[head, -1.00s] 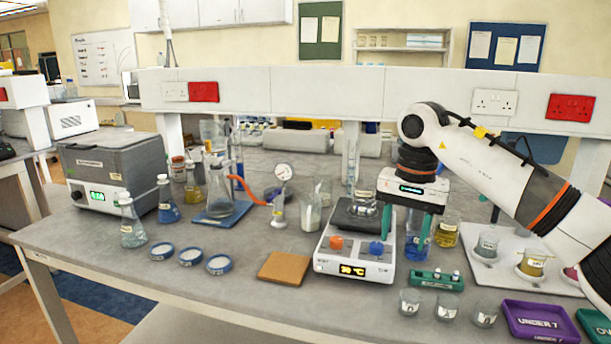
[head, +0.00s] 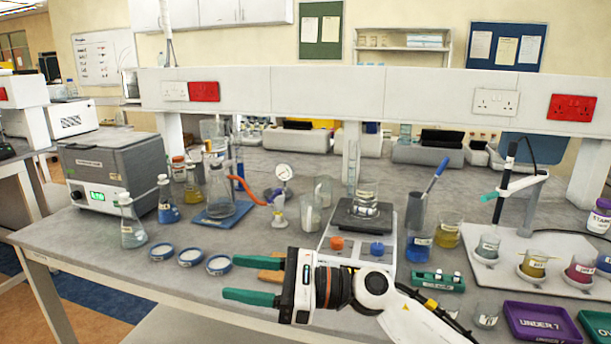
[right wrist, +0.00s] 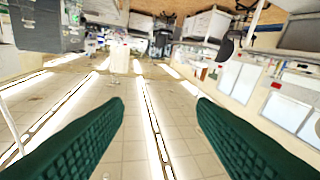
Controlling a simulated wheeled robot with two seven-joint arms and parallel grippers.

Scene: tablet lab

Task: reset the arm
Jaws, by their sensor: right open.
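My right arm comes in from the lower right in the head view. Its gripper (head: 252,278) points left, low over the front of the bench, with its two green fingers apart and nothing between them. The open fingers also show in the right wrist view (right wrist: 160,110), with no object between them. The gripper and arm cover most of the brown board (head: 272,275) and the front of the white hotplate (head: 343,250). On the hotplate's top stands a small beaker with tablets (head: 366,196). My left gripper does not show.
A grey centrifuge-like box (head: 115,165) is at the back left.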

